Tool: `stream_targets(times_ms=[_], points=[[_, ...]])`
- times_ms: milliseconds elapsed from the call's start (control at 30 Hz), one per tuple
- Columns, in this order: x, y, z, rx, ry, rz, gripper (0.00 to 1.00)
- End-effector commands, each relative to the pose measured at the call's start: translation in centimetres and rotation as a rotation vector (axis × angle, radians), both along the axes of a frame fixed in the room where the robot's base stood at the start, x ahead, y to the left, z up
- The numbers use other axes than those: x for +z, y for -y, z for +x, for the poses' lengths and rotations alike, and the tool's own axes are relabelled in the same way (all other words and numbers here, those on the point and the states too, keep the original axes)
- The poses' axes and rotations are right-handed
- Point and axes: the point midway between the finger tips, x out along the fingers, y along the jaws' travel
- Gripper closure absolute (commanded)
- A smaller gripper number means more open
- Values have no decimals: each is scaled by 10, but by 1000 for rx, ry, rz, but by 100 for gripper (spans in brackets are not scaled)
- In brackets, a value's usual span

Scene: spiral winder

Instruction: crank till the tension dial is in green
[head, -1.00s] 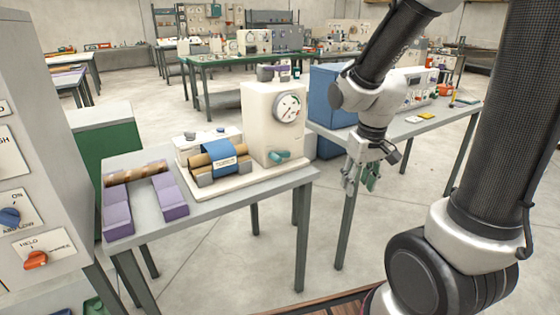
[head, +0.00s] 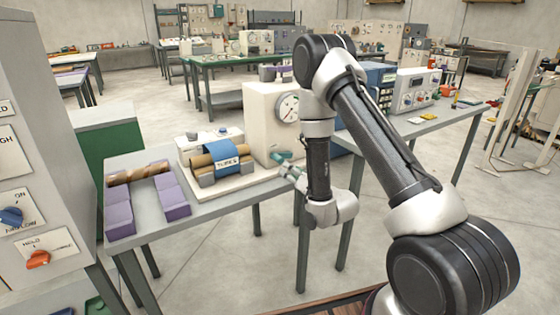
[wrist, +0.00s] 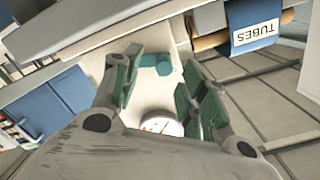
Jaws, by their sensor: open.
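The winder is a cream box (head: 258,112) at the right end of the near grey table, with a round white tension dial (head: 286,107) on its front. My arm partly covers the dial in the head view. The dial also shows small at the bottom of the wrist view (wrist: 160,126), too small to read its needle surely. The teal crank handle (head: 280,157) sits low on the box; it also shows between my fingers in the wrist view (wrist: 156,63). My gripper (head: 290,170) is open beside the handle. I cannot tell whether it touches it.
Brown tubes under a blue wrap marked TUBES (head: 222,154) lie on the winder base, left of the box. Purple blocks (head: 118,210) carry a brown striped roll (head: 138,173) on the table's left. A blue cabinet (wrist: 62,106) and another bench (head: 425,125) stand to the right.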

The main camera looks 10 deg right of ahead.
Motion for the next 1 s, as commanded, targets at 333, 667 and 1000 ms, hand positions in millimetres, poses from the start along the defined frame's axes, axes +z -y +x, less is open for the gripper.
stream_targets(times_ms=[333, 667, 1000], points=[[14, -12, 35, 2, 53, 37, 57], [13, -24, 73, -1, 50, 34, 57], [13, -24, 75, -1, 49, 35, 68]])
